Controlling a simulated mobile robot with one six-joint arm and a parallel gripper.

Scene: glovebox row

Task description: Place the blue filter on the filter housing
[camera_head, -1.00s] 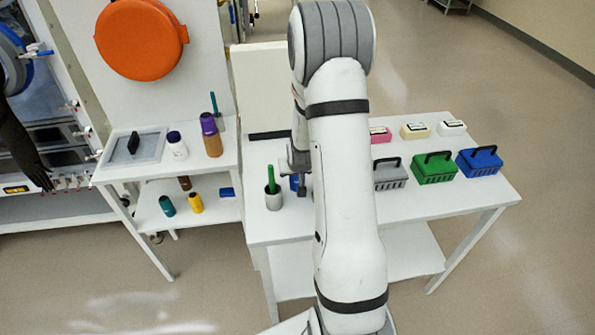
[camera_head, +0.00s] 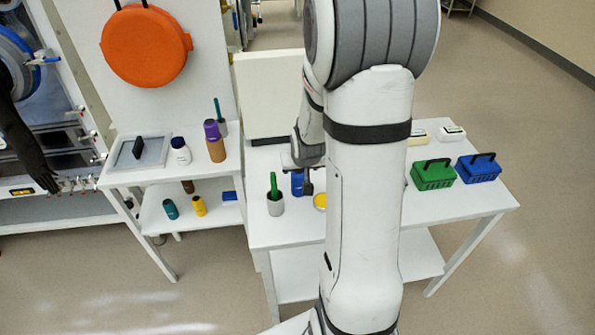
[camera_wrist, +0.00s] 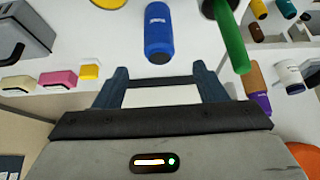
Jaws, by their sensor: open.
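A blue cylinder with a small white label, which I take as the blue filter (camera_wrist: 158,35), lies ahead of my gripper (camera_wrist: 161,76) in the wrist view. My gripper's two fingers are apart with nothing between them. In the head view the blue cylinder (camera_head: 297,185) stands on the right table, partly hidden by my gripper (camera_head: 298,174). I cannot tell for sure which thing is the filter housing. A grey plate with a black upright piece (camera_head: 138,149) lies on the left table.
Green (camera_head: 433,174) and blue (camera_head: 479,168) boxes stand farther right. Bottles (camera_head: 215,145) crowd the left table. My arm hides the table's middle.

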